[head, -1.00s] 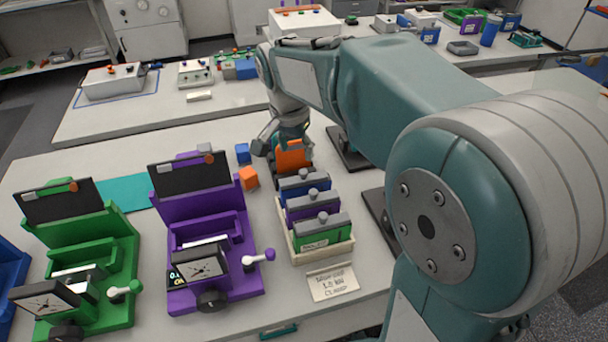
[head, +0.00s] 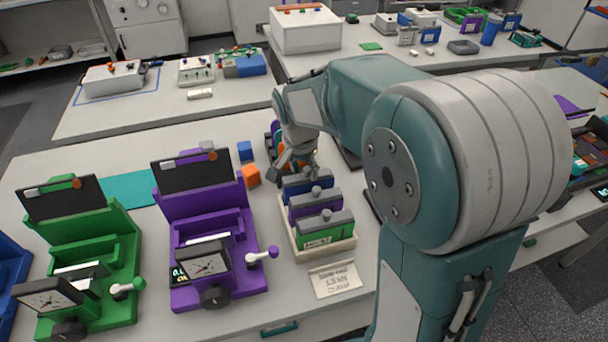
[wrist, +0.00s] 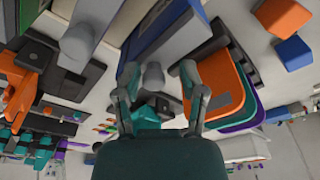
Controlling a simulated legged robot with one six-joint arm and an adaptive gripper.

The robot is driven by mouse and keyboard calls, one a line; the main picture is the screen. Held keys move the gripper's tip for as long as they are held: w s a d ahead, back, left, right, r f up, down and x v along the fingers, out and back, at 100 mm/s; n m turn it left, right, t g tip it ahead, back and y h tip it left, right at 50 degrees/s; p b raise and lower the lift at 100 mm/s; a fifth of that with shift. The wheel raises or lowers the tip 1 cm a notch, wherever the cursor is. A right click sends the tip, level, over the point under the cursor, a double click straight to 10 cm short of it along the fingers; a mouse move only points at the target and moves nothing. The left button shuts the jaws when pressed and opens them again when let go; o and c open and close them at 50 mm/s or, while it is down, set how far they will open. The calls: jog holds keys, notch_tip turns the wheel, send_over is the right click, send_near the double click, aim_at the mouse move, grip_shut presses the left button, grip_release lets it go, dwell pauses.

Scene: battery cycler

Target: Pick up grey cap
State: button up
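Grey caps with round knobs sit on the blue (head: 308,181), purple (head: 314,204) and green (head: 325,230) blocks, which stand in a row in a cream tray (head: 290,240). My gripper (head: 292,174) is just behind the blue block's cap in the head view, pointing down. In the wrist view, my gripper (wrist: 158,75) is open, its two fingers spread. A grey knob (wrist: 153,74) shows between the fingertips, apart from both. A second grey knob (wrist: 78,42) is further left.
An orange cube (head: 250,176) and a blue cube (head: 245,151) lie left of my gripper. Purple (head: 168,187) and green (head: 118,215) stations stand further left. An orange-fronted object (wrist: 222,85) is close to the right finger.

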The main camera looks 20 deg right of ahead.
jog(key=shift+s+d, duration=0.15)
jog(key=shift+d, duration=0.2)
grip_shut()
jog(key=shift+a+r, duration=0.1)
jog(key=shift+r, duration=0.15)
notch_tip(320, 180, up, 2)
jog(key=shift+a+r, duration=0.15)
jog(key=shift+r, duration=0.1)
jog(key=s+a+r, duration=0.5)
jog(key=s+r, duration=0.5)
jog(key=s, duration=0.2)
send_over(306, 167)
jog(key=f, duration=0.4)
jog(key=shift+s, duration=0.25)
jog(key=shift+f, duration=3.7)
